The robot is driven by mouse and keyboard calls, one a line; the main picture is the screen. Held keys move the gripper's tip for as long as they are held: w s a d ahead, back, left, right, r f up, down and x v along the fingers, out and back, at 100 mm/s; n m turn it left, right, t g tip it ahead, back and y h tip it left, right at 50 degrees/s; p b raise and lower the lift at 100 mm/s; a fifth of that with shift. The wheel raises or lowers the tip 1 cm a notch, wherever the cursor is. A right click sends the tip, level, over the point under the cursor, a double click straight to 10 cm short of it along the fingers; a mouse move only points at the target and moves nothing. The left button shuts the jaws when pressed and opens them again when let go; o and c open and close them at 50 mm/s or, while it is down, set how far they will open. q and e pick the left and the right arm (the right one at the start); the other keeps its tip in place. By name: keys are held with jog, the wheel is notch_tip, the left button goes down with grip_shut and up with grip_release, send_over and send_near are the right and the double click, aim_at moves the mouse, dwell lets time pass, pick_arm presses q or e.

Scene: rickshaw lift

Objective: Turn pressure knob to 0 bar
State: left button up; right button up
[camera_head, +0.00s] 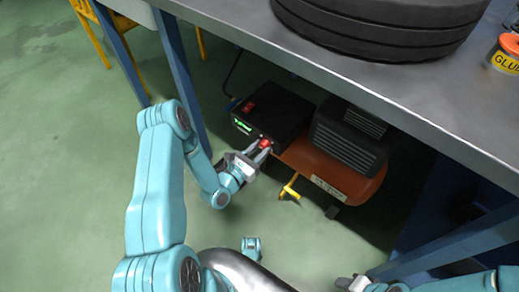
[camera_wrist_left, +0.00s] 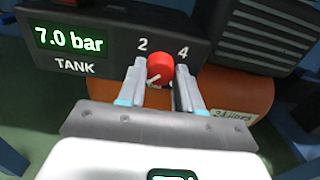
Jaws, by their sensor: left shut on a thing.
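The red pressure knob (camera_head: 265,143) is on the front of a black control box (camera_head: 275,108) under the workbench. In the left wrist view the knob (camera_wrist_left: 160,66) sits between the marks 2 and 4, with a pale pointer low on its face. My left gripper (camera_head: 261,149) is shut on the knob, one finger on each side, as the left wrist view also shows (camera_wrist_left: 160,76). The green tank display (camera_wrist_left: 68,40) reads 7.0 bar. My right gripper (camera_head: 352,284) shows only in part at the bottom edge of the head view; its jaws are unclear.
An orange tank (camera_head: 325,175) and a black ribbed motor (camera_head: 347,138) stand right of the box. A yellow handle (camera_head: 290,187) sticks out below. The workbench (camera_head: 330,62) overhangs them and carries a tyre (camera_head: 380,35) and a glue can (camera_head: 506,60).

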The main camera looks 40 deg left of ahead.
pick_arm(q)
jog(key=o, duration=1)
jog(key=shift+o, duration=0.2)
jog(key=shift+s, duration=0.15)
jog(key=s+a+p, duration=0.1)
jog(key=s+p, duration=0.2)
jog(key=s, duration=1.3)
jog(key=shift+a, duration=0.1)
